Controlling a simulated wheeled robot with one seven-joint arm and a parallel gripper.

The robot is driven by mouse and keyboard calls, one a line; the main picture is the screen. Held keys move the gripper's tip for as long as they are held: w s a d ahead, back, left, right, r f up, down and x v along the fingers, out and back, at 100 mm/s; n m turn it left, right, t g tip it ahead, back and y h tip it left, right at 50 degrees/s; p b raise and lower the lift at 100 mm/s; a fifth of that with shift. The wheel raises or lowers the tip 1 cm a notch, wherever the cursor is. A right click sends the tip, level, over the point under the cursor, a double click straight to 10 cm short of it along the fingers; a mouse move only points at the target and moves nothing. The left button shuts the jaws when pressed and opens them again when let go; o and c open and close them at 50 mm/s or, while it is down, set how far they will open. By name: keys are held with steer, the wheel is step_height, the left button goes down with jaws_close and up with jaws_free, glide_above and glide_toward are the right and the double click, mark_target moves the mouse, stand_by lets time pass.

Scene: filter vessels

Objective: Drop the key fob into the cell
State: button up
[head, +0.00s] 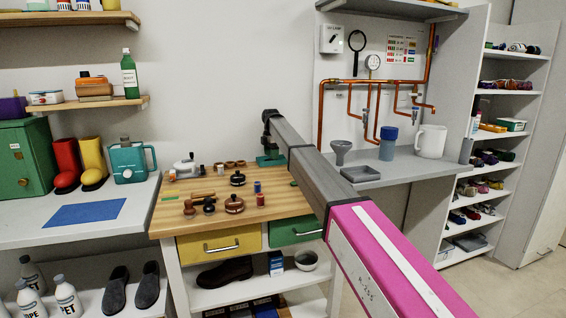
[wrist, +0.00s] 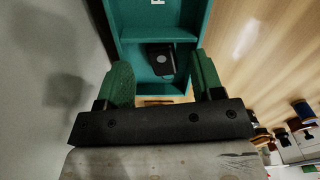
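A teal divided box (wrist: 126,22) shows in the wrist view, with a cell whose walls frame a black key fob (wrist: 158,54). The fob has a pale round spot and lies inside the cell, clear of both fingers. My gripper (wrist: 161,66) is open, its two green fingers apart on either side of the view of the cell, with nothing held between them. In the head view, a teal-green shape, seemingly the box (head: 268,161), is at the back of the wooden bench, partly hidden by my arm. The fingers cannot be made out clearly there.
The wooden bench top (head: 225,210) carries several stamps, small jars and a white pot (head: 186,167). The wall is close behind the box. A grey counter with a tray (head: 361,174), funnel and jug (head: 431,141) stands to the right.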

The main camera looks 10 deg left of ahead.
step_height(320, 180, up, 11)
stand_by(0.8)
steer(key=shift+d+f, duration=0.1)
